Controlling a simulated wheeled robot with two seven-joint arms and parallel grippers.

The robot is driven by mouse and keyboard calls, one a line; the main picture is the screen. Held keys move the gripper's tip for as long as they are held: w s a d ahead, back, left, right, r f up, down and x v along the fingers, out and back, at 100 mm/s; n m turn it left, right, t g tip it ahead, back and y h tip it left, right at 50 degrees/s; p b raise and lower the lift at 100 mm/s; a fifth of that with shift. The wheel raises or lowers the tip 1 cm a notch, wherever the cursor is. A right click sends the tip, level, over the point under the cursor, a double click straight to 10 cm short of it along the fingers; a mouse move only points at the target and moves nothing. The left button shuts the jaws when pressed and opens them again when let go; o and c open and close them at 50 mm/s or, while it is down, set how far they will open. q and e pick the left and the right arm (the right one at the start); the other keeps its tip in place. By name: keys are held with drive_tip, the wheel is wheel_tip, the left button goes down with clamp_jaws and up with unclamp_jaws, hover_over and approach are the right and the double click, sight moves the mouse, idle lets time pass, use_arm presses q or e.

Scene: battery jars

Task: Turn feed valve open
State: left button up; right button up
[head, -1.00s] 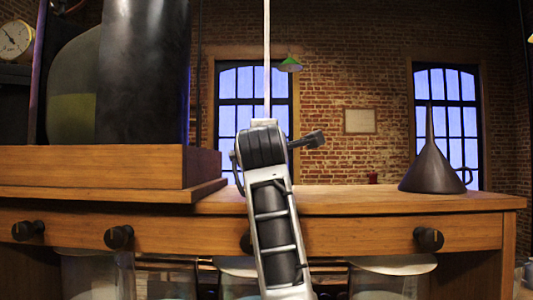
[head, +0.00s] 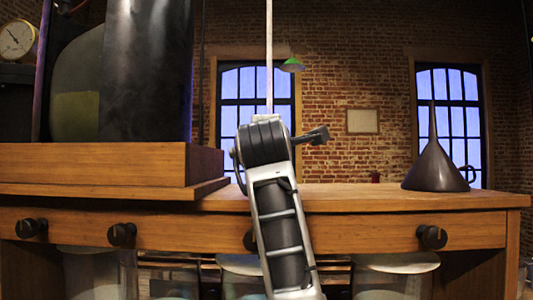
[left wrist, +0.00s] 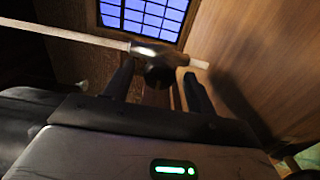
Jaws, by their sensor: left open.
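A pale thin upright pipe (head: 269,60) comes down from above and passes out of sight behind my left arm (head: 280,225) in the head view. In the left wrist view the pipe (left wrist: 65,34) runs across the picture. A dark round fitting (left wrist: 160,73), which looks like the feed valve, sits on it. My left gripper (left wrist: 158,70) is open, with one finger on each side of this fitting. I cannot tell whether either finger touches it. The wrist hides the fingers in the head view. My right gripper is not in view.
A wooden bench (head: 350,200) spans the view, with black knobs (head: 122,235) along its front and glass jars (head: 395,280) below. A dark funnel (head: 435,170) stands at the right. A wooden box with a large dark cylinder (head: 148,75) stands at the left.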

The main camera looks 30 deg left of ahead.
use_arm(q)
drive_tip(key=b+v, duration=0.3)
drive_tip(key=v, duration=1.1)
drive_tip(key=shift+s+a, duration=0.1)
